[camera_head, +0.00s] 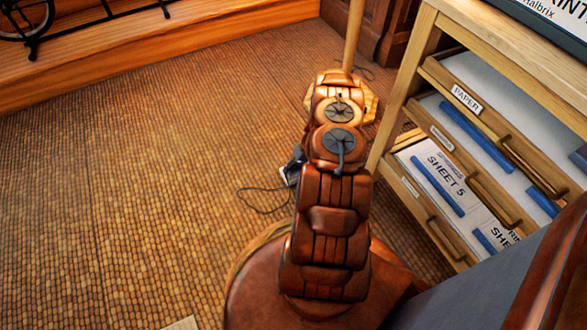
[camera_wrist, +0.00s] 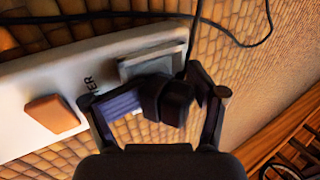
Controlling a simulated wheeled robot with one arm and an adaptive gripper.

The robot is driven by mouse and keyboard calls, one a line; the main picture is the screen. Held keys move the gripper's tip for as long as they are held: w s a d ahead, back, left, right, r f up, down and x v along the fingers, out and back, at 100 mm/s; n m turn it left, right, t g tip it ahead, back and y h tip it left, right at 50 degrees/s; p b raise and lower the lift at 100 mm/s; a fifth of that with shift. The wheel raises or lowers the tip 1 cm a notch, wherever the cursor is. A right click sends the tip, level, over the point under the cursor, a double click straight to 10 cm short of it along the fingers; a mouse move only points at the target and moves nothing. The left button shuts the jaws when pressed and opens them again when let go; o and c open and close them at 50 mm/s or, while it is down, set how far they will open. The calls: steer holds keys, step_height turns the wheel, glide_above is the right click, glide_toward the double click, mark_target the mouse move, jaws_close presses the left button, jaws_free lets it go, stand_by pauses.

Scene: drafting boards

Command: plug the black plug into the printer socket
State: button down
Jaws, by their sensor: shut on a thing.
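The black plug (camera_wrist: 172,100) is between the fingers of my gripper (camera_wrist: 160,93) in the wrist view, and the gripper is shut on it. A white power strip (camera_wrist: 50,75) lies below the gripper on the floor. Its label, partly hidden, ends in "ER". A grey square socket (camera_wrist: 150,64) on the strip is just beyond the plug, which overlaps its near edge. I cannot tell whether plug and socket touch. In the head view my arm hides most of this; a small pale part of the strip (camera_head: 289,174) shows beside it.
An orange switch (camera_wrist: 52,114) is on the strip. A black cable (camera_wrist: 110,15) crosses behind it, and a cable (camera_head: 262,208) loops on the tiled floor. A wooden drawer cabinet (camera_head: 428,50) stands close on the right. The floor on the left (camera_head: 140,170) is clear.

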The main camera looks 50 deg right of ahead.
steer(key=shift+a+f, duration=0.4)
steer(key=shift+f, duration=0.2)
steer(key=c, duration=1.9)
jaws_free()
steer(key=shift+s+d+f, duration=0.1)
steer(key=shift+f, duration=0.15)
steer(key=shift+o, duration=0.6)
steer(key=shift+d, duration=0.1)
steer(key=o, duration=1.7)
steer(key=shift+a, duration=0.2)
steer(key=shift+o, duration=0.4)
steer(key=shift+a+r+p, duration=0.15)
steer(key=shift+r+p, duration=0.45)
steer(key=shift+r, duration=0.25)
steer(key=shift+w+r+p, duration=0.2)
steer(key=shift+r+p, duration=0.95)
steer(key=shift+r, duration=1.75)
